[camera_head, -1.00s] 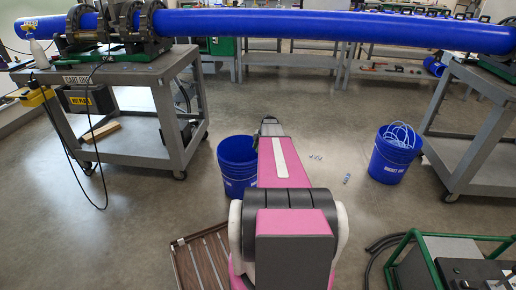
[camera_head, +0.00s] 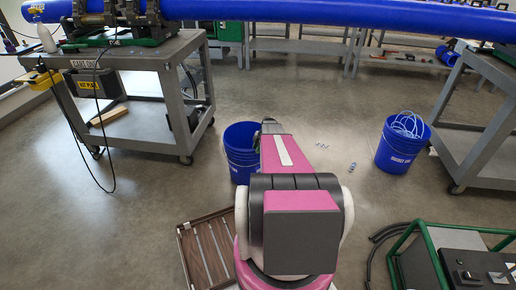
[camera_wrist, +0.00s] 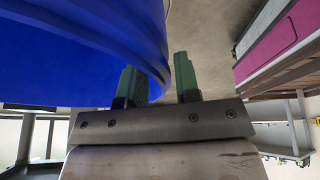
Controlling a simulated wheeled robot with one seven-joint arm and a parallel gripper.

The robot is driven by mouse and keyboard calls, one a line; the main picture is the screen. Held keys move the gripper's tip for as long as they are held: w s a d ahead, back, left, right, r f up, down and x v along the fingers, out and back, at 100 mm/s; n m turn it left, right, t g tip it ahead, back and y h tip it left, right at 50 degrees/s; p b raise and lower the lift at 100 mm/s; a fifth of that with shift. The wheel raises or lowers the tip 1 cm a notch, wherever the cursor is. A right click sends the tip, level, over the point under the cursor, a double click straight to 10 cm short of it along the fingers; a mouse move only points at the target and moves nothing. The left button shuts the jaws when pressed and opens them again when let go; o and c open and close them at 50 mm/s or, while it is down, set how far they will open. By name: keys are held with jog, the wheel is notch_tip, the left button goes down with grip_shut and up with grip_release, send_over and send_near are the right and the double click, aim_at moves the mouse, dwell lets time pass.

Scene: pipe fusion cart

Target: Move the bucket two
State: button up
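A blue bucket (camera_head: 240,155) stands on the floor at centre left in the head view, just left of my arm's far end. Its right side is partly hidden by my arm. A second blue bucket (camera_head: 399,146) stands to the right, with white tubing in it and a label that seems to read "BUCKET ONE". In the wrist view, a blue bucket wall (camera_wrist: 75,45) fills the upper left. My gripper (camera_wrist: 160,82) has its two green fingers apart, with the bucket's edge reaching between them. A gap shows beside the right finger; contact with the left finger is unclear.
A grey cart (camera_head: 150,62) stands at left with a hanging cable, another (camera_head: 475,150) at right. A long blue pipe (camera_head: 330,18) spans overhead. A brown slatted panel (camera_head: 207,255) lies near my base. A green-framed machine (camera_head: 455,262) is at lower right. Floor between the buckets is mostly clear.

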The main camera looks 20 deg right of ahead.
grip_shut()
dwell(1.4)
